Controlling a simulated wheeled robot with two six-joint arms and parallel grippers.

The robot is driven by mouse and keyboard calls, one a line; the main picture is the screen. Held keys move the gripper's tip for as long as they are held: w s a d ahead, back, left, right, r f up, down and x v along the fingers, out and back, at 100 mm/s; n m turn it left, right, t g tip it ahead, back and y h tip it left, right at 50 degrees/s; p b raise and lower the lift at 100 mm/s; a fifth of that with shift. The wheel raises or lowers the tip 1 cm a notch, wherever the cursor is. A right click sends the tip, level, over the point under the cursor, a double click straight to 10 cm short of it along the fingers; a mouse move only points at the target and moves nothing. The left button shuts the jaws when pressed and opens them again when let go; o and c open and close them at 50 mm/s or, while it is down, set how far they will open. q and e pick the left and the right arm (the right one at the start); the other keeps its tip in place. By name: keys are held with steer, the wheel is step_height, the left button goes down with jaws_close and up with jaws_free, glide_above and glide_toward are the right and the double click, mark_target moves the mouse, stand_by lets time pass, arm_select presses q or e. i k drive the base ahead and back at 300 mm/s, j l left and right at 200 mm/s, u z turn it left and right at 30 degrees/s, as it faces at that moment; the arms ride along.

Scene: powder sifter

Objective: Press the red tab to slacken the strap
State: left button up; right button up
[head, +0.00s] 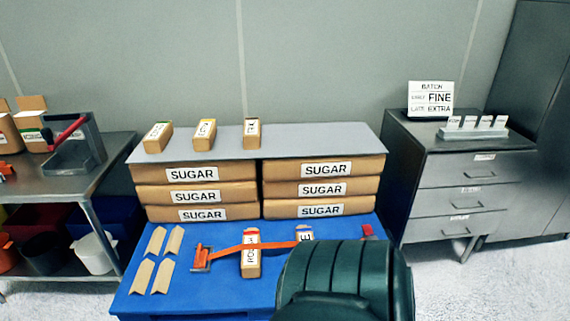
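An orange strap (232,249) runs across the blue surface (140,300) over a small upright-labelled box (250,264). At its left end is a buckle (201,258) with orange and grey parts. A small red piece (368,231) shows at the right, beyond a large dark green rounded shape; I cannot tell whether it or part of the buckle is the red tab. Neither of my grippers is in view.
Sugar packs (197,193) are stacked in two columns under a grey board (300,142) with 3 small boxes on it. Flat tan cardboard pieces (164,277) lie left of the buckle. A metal table (85,182) stands left, a drawer cabinet (465,190) right.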

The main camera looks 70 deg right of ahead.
mark_target(368, 230)
steer(key=z, duration=3.15)
